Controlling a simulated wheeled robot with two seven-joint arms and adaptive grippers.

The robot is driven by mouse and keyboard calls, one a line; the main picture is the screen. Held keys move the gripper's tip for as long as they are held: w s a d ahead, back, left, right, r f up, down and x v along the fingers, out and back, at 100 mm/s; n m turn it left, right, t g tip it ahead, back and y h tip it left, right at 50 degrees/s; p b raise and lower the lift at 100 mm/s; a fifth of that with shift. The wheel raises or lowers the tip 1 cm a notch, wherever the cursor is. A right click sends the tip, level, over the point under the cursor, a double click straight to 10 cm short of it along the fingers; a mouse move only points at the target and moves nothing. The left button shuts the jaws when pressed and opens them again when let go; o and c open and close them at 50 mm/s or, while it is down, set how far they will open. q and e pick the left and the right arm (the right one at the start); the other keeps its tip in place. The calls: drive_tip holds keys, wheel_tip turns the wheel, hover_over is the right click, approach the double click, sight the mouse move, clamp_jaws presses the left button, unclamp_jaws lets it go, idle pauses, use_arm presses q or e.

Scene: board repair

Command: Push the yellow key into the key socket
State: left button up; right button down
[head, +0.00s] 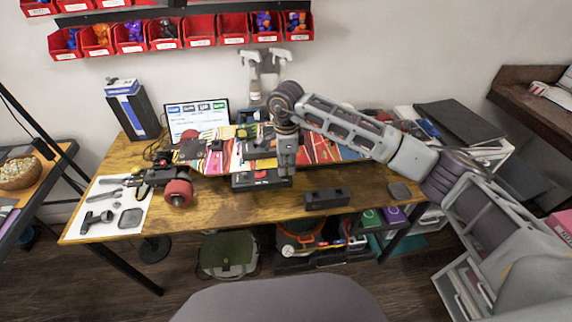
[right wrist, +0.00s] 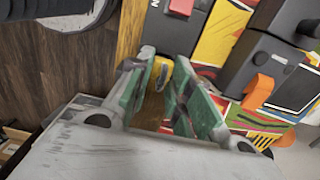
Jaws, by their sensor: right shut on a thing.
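A small pale-yellow piece, seemingly the yellow key (right wrist: 161,73), shows between the fingertips, mostly hidden. The tips are right beside the black box (right wrist: 170,30), which has a red-orange part on top. I cannot make out the key socket or whether the key touches it. My left gripper is not in view.
The colourful board (head: 320,150) lies behind the box, with dark modules on it; one has an orange tab (right wrist: 258,90). A black block (head: 326,198) stands to the right at the bench's front. Tools lie on a white sheet (head: 112,222) at the left. Spray bottles stand behind.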

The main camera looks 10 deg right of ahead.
drive_tip(key=shift+f+b, duration=0.35)
drive_tip(key=shift+f, duration=0.1)
idle(0.7)
drive_tip(key=c, duration=1.2)
unclamp_jaws()
drive_tip(key=shift+o, duration=1.4)
drive_tip(key=shift+r+p, duration=0.5)
drive_tip(key=shift+r, duration=1.1)
drive_tip(key=shift+r+p, duration=1.1)
drive_tip(key=shift+r, duration=1.85)
